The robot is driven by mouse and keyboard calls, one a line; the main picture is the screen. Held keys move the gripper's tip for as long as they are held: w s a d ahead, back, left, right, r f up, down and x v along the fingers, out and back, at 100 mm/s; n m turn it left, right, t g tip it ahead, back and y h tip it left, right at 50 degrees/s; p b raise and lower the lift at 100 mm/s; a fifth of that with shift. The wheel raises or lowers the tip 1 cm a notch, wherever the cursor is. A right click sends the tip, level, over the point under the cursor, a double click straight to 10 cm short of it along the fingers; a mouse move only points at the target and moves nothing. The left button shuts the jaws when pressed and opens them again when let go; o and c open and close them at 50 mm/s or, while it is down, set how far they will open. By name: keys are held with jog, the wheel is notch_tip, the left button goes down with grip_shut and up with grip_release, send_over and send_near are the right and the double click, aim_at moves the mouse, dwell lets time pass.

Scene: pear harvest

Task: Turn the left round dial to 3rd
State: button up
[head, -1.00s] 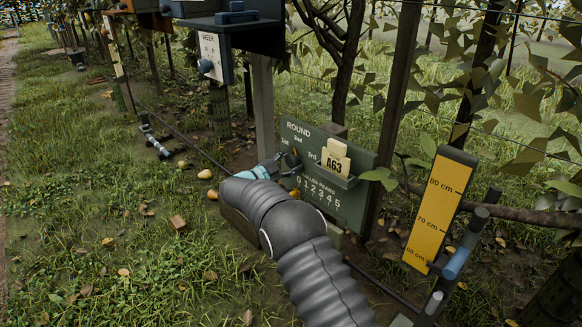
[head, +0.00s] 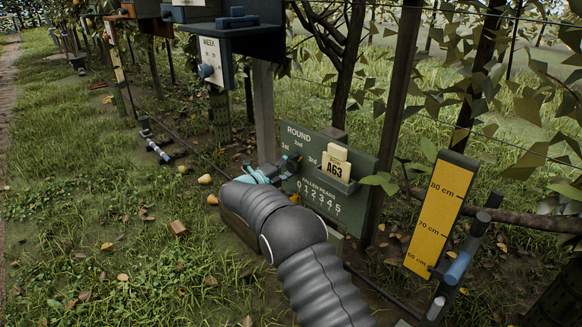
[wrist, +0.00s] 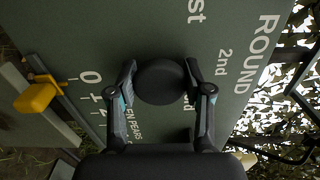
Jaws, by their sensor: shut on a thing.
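The round dial is a black knob (wrist: 160,82) on the green ROUND board (head: 352,205). The labels 1st, 2nd and 3rd stand in an arc around it. In the wrist view, where the board looks turned on its side, my gripper (wrist: 160,78) has one finger on each side of the knob and is shut on it. No pointer mark shows on the knob, so I cannot tell its setting. In the head view my gripper (head: 277,172) is at the board's left part, and my arm and fingers hide most of the dial.
A card marked A63 (head: 334,168) sits in a holder on the board's right. Below the dial is a 0 to 5 scale with a yellow marker (wrist: 37,97). A yellow height gauge (head: 438,218) stands at right. A WEEK box (head: 213,60) is behind, and pears (head: 206,180) lie on the grass.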

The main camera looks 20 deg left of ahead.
jog(key=m, duration=0.5)
jog(key=shift+d, duration=0.1)
jog(key=shift+m, duration=0.4)
jog(key=o, duration=1.1)
jog(key=shift+o, duration=0.2)
jog(key=shift+s+a, duration=0.25)
jog(key=v, duration=1.1)
jog(key=shift+s+a, duration=0.1)
jog(key=shift+s, duration=0.05)
